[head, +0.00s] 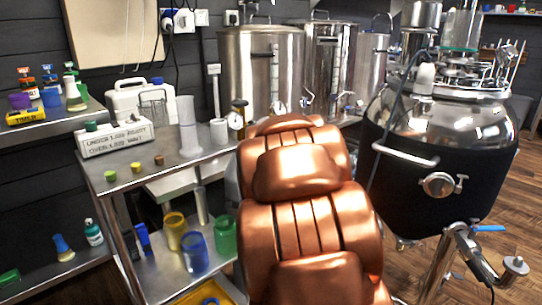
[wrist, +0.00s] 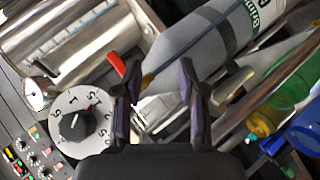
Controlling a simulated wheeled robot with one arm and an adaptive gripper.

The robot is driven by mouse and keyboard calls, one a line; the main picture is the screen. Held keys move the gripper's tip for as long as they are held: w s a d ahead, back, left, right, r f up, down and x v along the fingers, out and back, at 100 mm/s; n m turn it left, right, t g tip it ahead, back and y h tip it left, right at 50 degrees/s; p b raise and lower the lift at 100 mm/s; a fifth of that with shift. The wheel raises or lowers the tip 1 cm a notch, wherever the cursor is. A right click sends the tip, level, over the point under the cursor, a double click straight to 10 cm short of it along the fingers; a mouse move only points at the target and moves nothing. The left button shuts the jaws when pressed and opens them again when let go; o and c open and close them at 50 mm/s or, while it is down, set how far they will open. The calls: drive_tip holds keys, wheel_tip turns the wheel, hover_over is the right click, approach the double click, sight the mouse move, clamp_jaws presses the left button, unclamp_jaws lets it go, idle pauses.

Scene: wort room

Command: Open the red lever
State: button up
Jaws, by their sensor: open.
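The red lever (wrist: 117,63) shows in the wrist view as a short slanted red bar left of centre. Its lower end runs behind the left fingertip, so I cannot tell whether they touch. My gripper (wrist: 158,66) is open, with two dark fingers and nothing clearly held between them. The lever is beside the left finger, not between the fingers. A grey bottle (wrist: 190,48) with green lettering lies across the view beyond the fingers. In the head view I make out neither the lever nor my gripper; my copper-coloured arm fills the middle.
A numbered dial (wrist: 84,122) and a control panel (wrist: 32,150) are at the wrist view's lower left. In the head view, a steel table (head: 130,200) stands left of my arm and a large kettle (head: 430,185) stands right.

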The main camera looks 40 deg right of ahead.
drive_tip(key=d+r+n+t+y+b, duration=0.2)
drive_tip(key=d+n+t+y, duration=0.5)
drive_tip(key=n, duration=0.5)
drive_tip(key=shift+t, duration=0.6)
drive_tip(key=shift+w+a+r+b, duration=0.15)
drive_tip(key=shift+w+b, duration=0.15)
drive_tip(key=shift+w, duration=0.9)
drive_tip(key=shift+w+a+b, duration=0.15)
drive_tip(key=shift+w+b, duration=0.2)
drive_tip(key=shift+w, duration=0.8)
drive_tip(key=shift+w+a+r+b, duration=0.15)
drive_tip(key=shift+w+b, duration=0.15)
drive_tip(key=shift+w, duration=0.9)
drive_tip(key=shift+f, duration=0.1)
drive_tip(key=shift+c, duration=0.3)
clamp_jaws()
